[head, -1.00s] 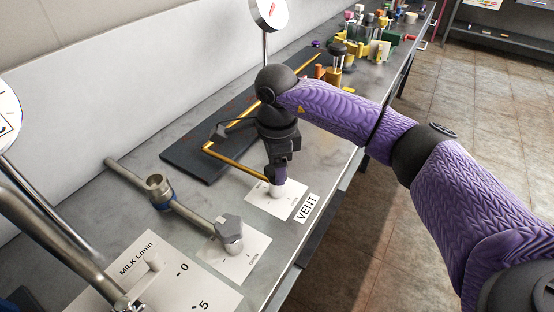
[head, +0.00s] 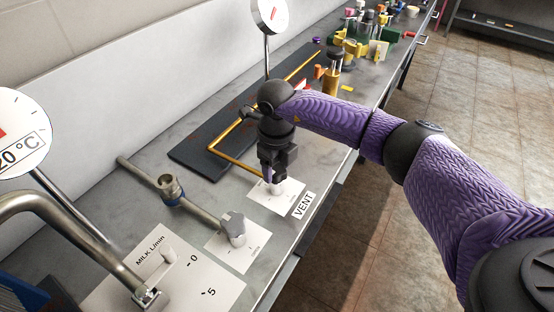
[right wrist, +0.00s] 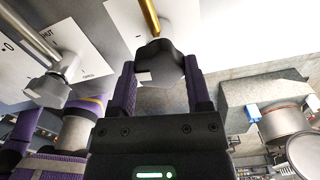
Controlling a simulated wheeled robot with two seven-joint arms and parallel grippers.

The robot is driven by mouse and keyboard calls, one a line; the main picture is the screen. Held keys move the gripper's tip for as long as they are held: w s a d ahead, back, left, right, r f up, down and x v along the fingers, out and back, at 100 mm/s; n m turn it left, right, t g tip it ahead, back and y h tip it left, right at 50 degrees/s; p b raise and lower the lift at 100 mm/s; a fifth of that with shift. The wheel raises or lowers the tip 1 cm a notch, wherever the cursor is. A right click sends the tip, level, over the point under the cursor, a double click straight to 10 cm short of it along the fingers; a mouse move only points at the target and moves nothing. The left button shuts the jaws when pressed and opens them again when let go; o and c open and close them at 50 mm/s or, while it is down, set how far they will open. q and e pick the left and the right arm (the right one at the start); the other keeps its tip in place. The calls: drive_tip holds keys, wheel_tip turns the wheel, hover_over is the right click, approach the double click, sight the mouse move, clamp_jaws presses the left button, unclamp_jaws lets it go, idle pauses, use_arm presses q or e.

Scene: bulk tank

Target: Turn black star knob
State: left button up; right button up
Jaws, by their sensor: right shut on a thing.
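The black star knob (right wrist: 160,62) shows in the right wrist view at the end of a thin gold pipe. My right gripper (right wrist: 160,66) has one finger on each side of the knob and is shut on it. In the head view my right gripper (head: 271,183) points down at the white plate beside the VENT label (head: 304,205). There the gripper hides the knob, and only a pale stem shows below the fingers. My left gripper is in neither view.
A grey knob (head: 233,227) on a steel pipe stands nearer on its own white plate. A MILK L/min plate (head: 190,285) lies at the front. A dark mat (head: 200,158) carries the gold pipe. Dial gauges and several coloured fittings stand along the bench.

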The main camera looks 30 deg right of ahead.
drive_tip(key=m+p, duration=0.1)
drive_tip(key=m, duration=0.1)
drive_tip(key=m+p, duration=0.1)
drive_tip(key=m, duration=0.1)
drive_tip(key=shift+r+m+p, duration=0.2)
drive_tip(key=shift+m+p, duration=0.1)
drive_tip(key=m+p, duration=0.2)
drive_tip(key=m, duration=0.1)
drive_tip(key=shift+m, duration=0.4)
drive_tip(key=m+p, duration=0.3)
drive_tip(key=m, duration=0.2)
drive_tip(key=shift+m, duration=0.3)
drive_tip(key=shift+w+f+m+p, duration=0.1)
drive_tip(key=shift+m+p, duration=0.55)
drive_tip(key=shift+m, duration=0.35)
drive_tip(key=o, duration=1.3)
